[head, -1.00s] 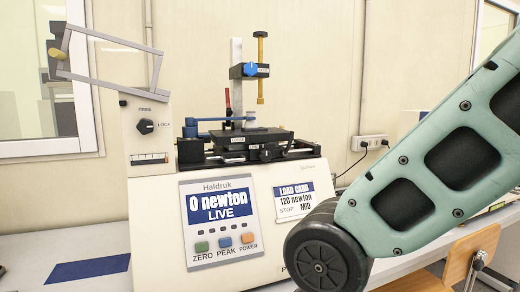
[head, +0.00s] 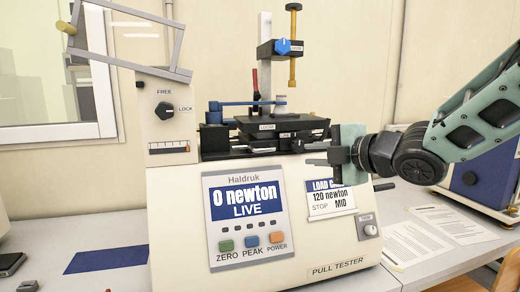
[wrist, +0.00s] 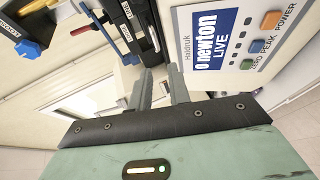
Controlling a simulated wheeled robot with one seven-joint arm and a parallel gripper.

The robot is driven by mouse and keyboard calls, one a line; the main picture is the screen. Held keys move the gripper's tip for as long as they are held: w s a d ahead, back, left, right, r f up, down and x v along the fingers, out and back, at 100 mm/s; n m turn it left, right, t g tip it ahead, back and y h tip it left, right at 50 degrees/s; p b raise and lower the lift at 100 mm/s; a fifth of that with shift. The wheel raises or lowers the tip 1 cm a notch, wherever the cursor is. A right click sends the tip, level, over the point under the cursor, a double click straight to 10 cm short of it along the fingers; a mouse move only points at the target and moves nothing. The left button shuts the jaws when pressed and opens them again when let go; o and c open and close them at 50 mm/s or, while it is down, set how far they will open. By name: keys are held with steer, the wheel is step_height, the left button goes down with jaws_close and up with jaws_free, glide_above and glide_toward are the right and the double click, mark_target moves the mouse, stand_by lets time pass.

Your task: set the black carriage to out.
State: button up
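The black carriage (head: 292,125) is a flat block with small white labels, sitting on the black bed on top of the pull tester (head: 335,255). A blue lever (head: 238,103) lies above its left part. My gripper (head: 312,155) is at the right end of the bed, in front of the tester's upper right side, pointing left. Its fingers are apart with nothing between them. In the wrist view, the two grey fingers (wrist: 158,72) point toward the black bed and the tester's panel. I cannot tell whether a finger touches the tester. The carriage's right end lies close to the fingers.
A post with a blue knob (head: 283,46) and a brass rod (head: 293,72) rises behind the carriage. A clear guard frame (head: 125,32) stands at the upper left. A FREE/LOCK knob (head: 165,110) is on the left housing. Papers (head: 440,235) lie on the right table.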

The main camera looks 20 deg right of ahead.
mark_target(268, 150)
steer(key=shift+n, duration=0.3)
steer(key=p+x, duration=0.1)
steer(key=x, duration=0.4)
steer(key=p+x, duration=0.2)
steer(key=x, duration=0.4)
steer(key=r+p+x, duration=0.1)
steer(key=x, duration=0.5)
steer(key=shift+w+a+p, duration=0.1)
steer(key=shift+w+p, duration=0.2)
steer(key=shift+p, duration=0.1)
steer(key=shift+c, duration=0.3)
jaws_close()
